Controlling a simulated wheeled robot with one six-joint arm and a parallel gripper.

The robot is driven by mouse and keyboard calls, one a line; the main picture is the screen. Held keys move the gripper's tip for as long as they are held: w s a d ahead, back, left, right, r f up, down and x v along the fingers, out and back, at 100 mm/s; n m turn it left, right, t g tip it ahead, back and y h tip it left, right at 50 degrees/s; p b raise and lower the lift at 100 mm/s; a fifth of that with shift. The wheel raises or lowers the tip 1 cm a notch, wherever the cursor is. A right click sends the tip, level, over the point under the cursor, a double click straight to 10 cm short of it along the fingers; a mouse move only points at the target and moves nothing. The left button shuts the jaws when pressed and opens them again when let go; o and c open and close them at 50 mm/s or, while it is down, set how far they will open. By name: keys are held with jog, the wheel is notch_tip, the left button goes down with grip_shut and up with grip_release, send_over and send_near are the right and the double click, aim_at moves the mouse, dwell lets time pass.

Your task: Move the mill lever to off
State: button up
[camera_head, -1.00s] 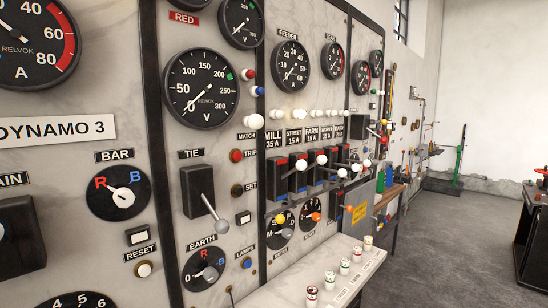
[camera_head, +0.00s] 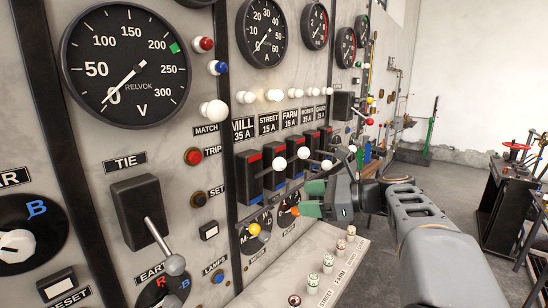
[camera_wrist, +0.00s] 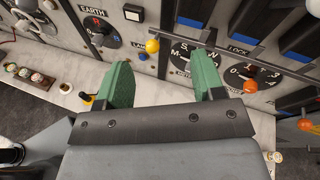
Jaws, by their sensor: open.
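The mill lever's black housing (camera_head: 249,178) sits under the MILL 35 A label (camera_head: 243,129) in the head view, with a red strip above and a blue part below. A white ball knob (camera_head: 279,163), seemingly its own, stands out in front at about mid-height; crowding of levers hides which position it is in. My gripper (camera_head: 308,198) is open and empty, its green fingertips to the right of the mill housing and lower than the knobs. In the wrist view my gripper (camera_wrist: 165,75) spreads wide, with dials beyond; the white knob does not show there.
Similar white-knobbed levers stand close on the right. Below are dials with a yellow knob (camera_head: 254,229) and an orange knob (camera_wrist: 250,85). The TIE lever (camera_head: 158,240) is at left. A pale ledge (camera_head: 262,285) with several small posts runs beneath.

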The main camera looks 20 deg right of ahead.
aim_at(268, 170)
jog(key=w+d+r+m+t+y, duration=0.2)
jog(key=d+r+m, duration=0.1)
jog(key=r, duration=0.3)
jog(key=p+x, duration=0.1)
jog(key=x, duration=0.3)
jog(key=p+x, duration=0.1)
jog(key=x, duration=0.3)
jog(key=p+x, duration=0.1)
jog(key=x, duration=0.3)
jog(key=shift+f, duration=0.25)
jog(key=shift+c, duration=0.3)
grip_shut()
